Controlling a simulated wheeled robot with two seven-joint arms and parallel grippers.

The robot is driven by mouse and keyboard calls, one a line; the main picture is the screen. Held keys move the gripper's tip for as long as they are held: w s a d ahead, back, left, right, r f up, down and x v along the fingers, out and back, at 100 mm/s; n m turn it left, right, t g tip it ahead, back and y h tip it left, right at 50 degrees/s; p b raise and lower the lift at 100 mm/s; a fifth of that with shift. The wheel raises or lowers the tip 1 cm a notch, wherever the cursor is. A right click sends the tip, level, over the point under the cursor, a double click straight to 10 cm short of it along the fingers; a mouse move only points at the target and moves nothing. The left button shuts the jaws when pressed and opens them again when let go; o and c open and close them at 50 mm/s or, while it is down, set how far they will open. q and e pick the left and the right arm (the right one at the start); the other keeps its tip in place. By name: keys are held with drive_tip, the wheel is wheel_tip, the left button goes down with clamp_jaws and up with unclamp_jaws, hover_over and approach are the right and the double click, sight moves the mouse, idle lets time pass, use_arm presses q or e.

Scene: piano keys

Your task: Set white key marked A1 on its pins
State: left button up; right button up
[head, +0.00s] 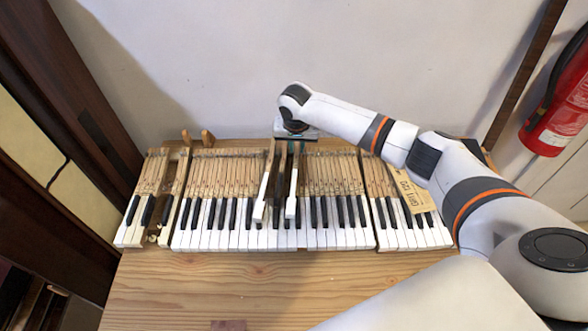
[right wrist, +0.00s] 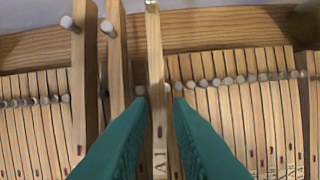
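The long wooden key marked A1 (right wrist: 156,75) runs between the two teal fingers of my right gripper (right wrist: 160,98) in the right wrist view, its marking facing up. The fingers are close on both sides of it, and I take them as shut on it. In the head view my right gripper (head: 285,165) points down over the middle of the keyboard. A raised white-fronted key (head: 291,207) there stands above the row and seems to be A1. The pins under it are hidden. My left gripper is not in view.
Another raised white key (head: 261,208) stands just left of the gripper. Rows of seated keys (head: 205,238) lie on both sides. A paper tag (head: 408,184) lies on the right keys.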

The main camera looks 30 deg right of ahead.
drive_tip(key=shift+x, duration=0.85)
idle(0.5)
drive_tip(key=shift+s+a, duration=0.1)
drive_tip(key=shift+s, duration=0.15)
clamp_jaws()
